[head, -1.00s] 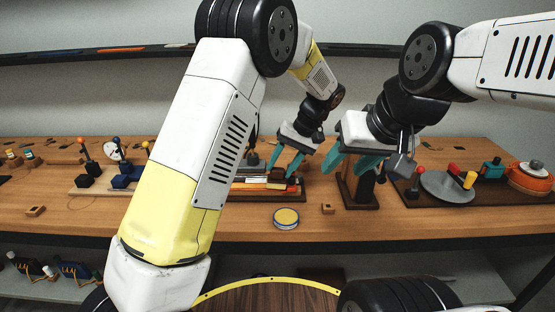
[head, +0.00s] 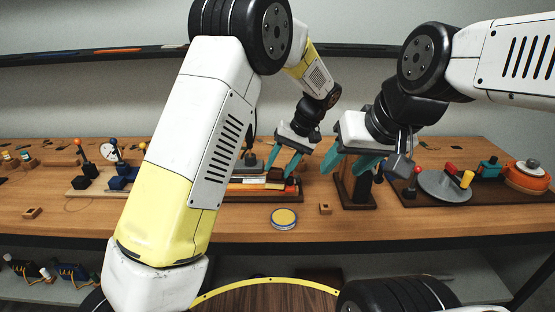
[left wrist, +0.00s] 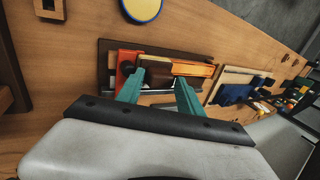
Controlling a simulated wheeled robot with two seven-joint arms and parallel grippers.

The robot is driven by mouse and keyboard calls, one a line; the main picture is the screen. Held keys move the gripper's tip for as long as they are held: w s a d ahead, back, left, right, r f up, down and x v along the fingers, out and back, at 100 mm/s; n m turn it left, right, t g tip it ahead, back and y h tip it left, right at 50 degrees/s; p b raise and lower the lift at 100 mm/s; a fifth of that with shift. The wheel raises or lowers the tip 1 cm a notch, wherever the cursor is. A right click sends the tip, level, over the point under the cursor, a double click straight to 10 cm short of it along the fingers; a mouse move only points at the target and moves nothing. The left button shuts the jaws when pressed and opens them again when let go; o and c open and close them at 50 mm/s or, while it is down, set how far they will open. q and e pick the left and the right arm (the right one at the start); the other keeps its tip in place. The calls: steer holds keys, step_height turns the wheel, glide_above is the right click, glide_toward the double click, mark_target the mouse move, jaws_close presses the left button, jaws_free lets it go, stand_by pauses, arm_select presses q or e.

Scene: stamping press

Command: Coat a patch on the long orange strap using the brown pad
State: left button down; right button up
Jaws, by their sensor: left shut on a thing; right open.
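My left gripper (head: 279,172) is shut on the brown pad (head: 274,179) and holds it at the long orange strap (head: 248,187). In the left wrist view the pad (left wrist: 157,71) sits between the teal fingers, over the strap (left wrist: 190,70). I cannot tell whether the pad touches the strap. The strap lies on a dark board (head: 290,194); my left arm hides its left part in the head view. My right gripper (head: 347,163) is open and empty, to the right, in front of a dark post.
A round tin with a yellow top and blue rim (head: 284,218) stands near the table's front, beside a small wooden block (head: 326,209). A dark stand (head: 358,198) is under my right gripper. A grey disc (head: 445,186) sits further right. The front middle is mostly clear.

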mark_target(268, 177)
arm_select(q)
steer(key=shift+s+f, duration=0.1)
stand_by(0.3)
steer(key=shift+a, duration=0.1)
steer(key=shift+a, duration=0.3)
steer(key=shift+a, duration=1.25)
steer(key=shift+a, duration=0.1)
steer(key=shift+a, duration=1.2)
steer(key=shift+a, duration=0.1)
steer(key=shift+a, duration=1.25)
